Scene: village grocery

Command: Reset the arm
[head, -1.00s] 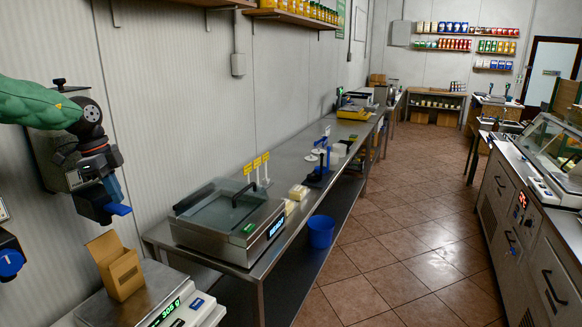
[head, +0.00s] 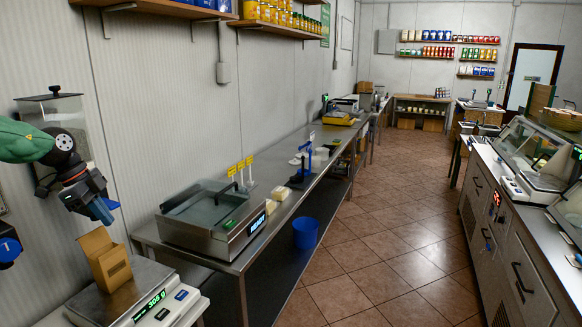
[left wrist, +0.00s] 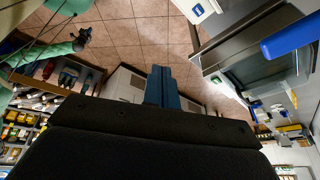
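My left gripper (head: 103,209) hangs at the left of the head view, below a green-sleeved arm. It is above the open brown cardboard box (head: 106,258) and apart from it. In the left wrist view its blue fingers (left wrist: 161,88) lie side by side with nothing visible between them. My right arm does not show in the head view. In the left wrist view a green arm with a small dark end (left wrist: 82,38) shows at the upper left, too small to read its fingers.
The box stands on a scale (head: 145,292) with a lit green readout. A steel bench (head: 262,213) with a glass-lidded machine (head: 210,215) runs along the wall. A blue bucket (head: 305,233) is below it. Counters stand at right; the tiled aisle (head: 375,235) is clear.

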